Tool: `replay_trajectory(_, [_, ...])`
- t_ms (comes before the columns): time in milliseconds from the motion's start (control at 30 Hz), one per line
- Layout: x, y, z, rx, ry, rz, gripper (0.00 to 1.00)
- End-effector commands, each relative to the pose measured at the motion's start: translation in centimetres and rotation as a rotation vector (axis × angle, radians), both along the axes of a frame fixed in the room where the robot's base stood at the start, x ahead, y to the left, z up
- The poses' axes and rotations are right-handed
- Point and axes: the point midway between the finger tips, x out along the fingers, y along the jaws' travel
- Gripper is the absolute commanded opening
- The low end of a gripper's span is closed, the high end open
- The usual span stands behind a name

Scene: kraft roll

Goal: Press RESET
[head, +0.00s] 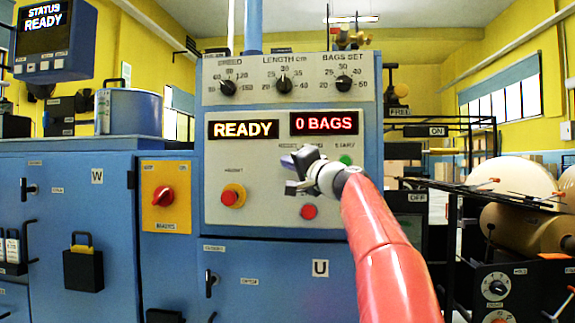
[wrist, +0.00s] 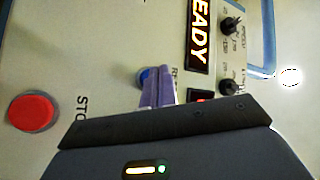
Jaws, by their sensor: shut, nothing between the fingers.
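The blue RESET button (wrist: 145,77) shows in the wrist view, partly covered by my shut purple fingers (wrist: 157,72). Its label beside it is partly hidden. In the head view my gripper (head: 288,161) is in front of the control panel (head: 260,185), below the READY and 0 BAGS displays, and it hides the button there. The fingertips are at or very near the button; I cannot tell whether they touch it. Nothing is held. The READY display (head: 243,129) is lit.
The green START button (head: 345,160) is right of my gripper. A red STOP button (head: 309,211) lies below it and also shows in the wrist view (wrist: 33,112). A red button on a yellow base (head: 233,195) is at lower left. Knobs (head: 284,85) line the panel's top.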

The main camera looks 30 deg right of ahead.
Motion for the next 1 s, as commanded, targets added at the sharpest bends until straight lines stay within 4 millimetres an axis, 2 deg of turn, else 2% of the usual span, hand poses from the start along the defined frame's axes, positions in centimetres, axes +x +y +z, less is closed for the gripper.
replay_trajectory(167, [-0.2, 0.2, -0.1, -0.001, -0.001, 0.0, 0.0])
replay_trajectory(667, [-3.9, 2.7, -0.2, -0.001, -0.001, 0.001, 0.0])
replay_trajectory(1000, [-4.1, 2.8, 0.0, 0.0, 0.0, 0.001, 0.0])
